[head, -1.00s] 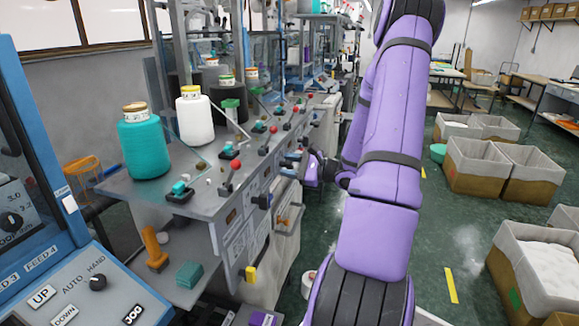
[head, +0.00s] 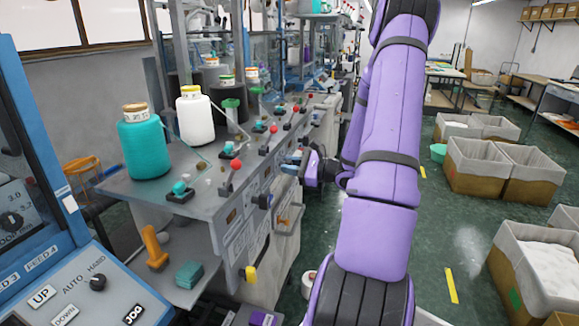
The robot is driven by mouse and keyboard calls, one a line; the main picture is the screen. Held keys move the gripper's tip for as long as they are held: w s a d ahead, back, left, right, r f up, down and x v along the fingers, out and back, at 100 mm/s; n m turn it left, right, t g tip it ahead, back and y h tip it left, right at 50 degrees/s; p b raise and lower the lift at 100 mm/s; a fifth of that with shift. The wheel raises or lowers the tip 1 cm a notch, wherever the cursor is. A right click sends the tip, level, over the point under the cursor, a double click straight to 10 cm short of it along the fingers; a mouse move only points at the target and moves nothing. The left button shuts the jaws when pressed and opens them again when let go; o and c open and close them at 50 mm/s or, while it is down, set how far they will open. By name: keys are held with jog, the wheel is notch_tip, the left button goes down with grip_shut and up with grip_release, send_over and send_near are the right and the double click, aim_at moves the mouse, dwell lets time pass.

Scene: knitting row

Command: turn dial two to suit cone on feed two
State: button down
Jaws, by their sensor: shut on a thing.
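My gripper (head: 303,166) is at the front edge of the machine row, seen from behind my purple arm. It is shut on a small part there, which looks like a dial; the part itself is mostly hidden by the gripper, and its number and pointer cannot be read. A teal cone (head: 145,147) stands upright nearest on the grey machine bench (head: 140,192). A white cone (head: 195,120) with a yellow top stands behind it. Darker cones (head: 212,76) stand farther back. I cannot read which feed each cone belongs to.
A blue control panel (head: 75,285) with dials and buttons is at the near left. Red-topped levers (head: 235,166) rise along the bench. An orange handle (head: 154,247) and a teal block (head: 189,274) sit lower down. Cloth-lined crates (head: 480,170) stand on the right; green floor is open between.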

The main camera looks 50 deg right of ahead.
jog(key=m, duration=0.5)
jog(key=shift+m, duration=0.3)
dwell(0.4)
jog(key=c, duration=1.1)
grip_release()
jog(key=shift+o, duration=0.2)
jog(key=shift+s, duration=0.15)
jog(key=v, duration=1)
jog(key=shift+s, duration=0.3)
jog(key=shift+d, duration=0.1)
